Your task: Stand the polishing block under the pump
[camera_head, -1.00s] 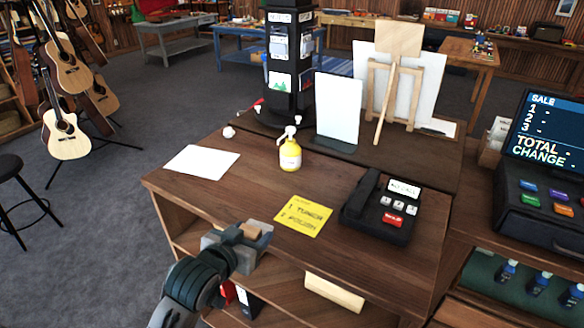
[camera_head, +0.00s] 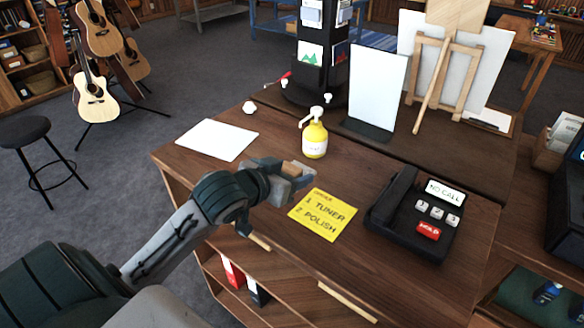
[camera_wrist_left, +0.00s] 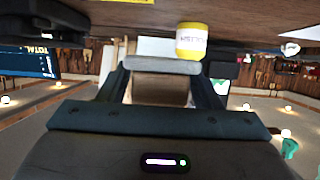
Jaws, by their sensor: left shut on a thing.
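The yellow pump bottle (camera_head: 314,142) with a white pump head stands on the wooden counter, its nozzle pointing left. In the left wrist view, which is upside down, the bottle (camera_wrist_left: 190,43) shows beyond the fingers. My left gripper (camera_head: 283,178) is at the counter, in front and slightly left of the bottle and apart from it. It is shut on the tan polishing block (camera_head: 292,168), mostly hidden by the fingers. The block (camera_wrist_left: 160,88) also shows between the fingers in the left wrist view. My right gripper is not in view.
A yellow note (camera_head: 323,215) reading tuner and polish lies right of the gripper. A black phone (camera_head: 415,210) stands further right. A white sheet (camera_head: 217,140) lies left of the bottle, with a small white ball (camera_head: 249,107) behind it. An upright white board (camera_head: 378,92) stands behind.

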